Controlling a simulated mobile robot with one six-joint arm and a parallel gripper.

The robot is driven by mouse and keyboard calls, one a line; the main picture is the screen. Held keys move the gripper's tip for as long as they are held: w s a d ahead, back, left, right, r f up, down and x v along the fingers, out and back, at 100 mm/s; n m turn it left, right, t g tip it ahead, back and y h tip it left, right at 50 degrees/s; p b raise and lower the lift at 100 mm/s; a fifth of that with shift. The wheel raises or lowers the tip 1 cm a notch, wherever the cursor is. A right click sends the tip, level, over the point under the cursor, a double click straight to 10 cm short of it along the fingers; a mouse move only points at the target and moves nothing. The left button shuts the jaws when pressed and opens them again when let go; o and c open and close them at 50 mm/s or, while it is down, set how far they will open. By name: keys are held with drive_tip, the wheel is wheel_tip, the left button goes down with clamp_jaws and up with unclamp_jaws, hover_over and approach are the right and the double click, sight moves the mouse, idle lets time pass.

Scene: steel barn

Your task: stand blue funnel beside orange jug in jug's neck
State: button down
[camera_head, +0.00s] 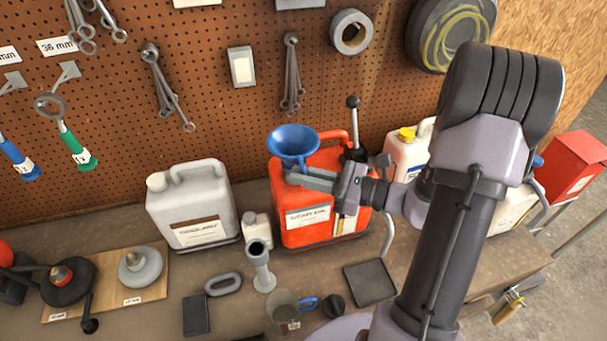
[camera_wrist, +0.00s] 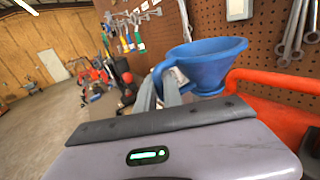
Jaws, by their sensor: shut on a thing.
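The blue funnel (camera_head: 293,143) is upright, wide mouth up, over the left part of the orange jug's top. The orange jug (camera_head: 300,226) stands on the bench against the pegboard, with a white label on its front and a handle on top. My gripper (camera_head: 292,176) is shut on the lower part of the funnel. In the wrist view the funnel (camera_wrist: 203,62) sits at the ends of my gripper's fingers (camera_wrist: 172,92), with the orange jug (camera_wrist: 285,105) at right. The jug's neck and the funnel's spout tip are hidden, so I cannot tell whether the spout is in the neck.
A grey-white jug (camera_head: 195,207) stands to the left, with a small white bottle (camera_head: 256,229) between the jugs. A black-knobbed lever (camera_head: 353,125) rises by the orange jug. A white jug with a yellow cap (camera_head: 407,153) stands right. A grey stand (camera_head: 262,268) is in front.

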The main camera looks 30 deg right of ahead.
drive_tip(key=shift+f, duration=0.25)
drive_tip(key=c, duration=1.4)
unclamp_jaws()
drive_tip(key=v, duration=1.7)
drive_tip(key=shift+s, duration=0.2)
drive_tip(key=shift+d+r, duration=0.15)
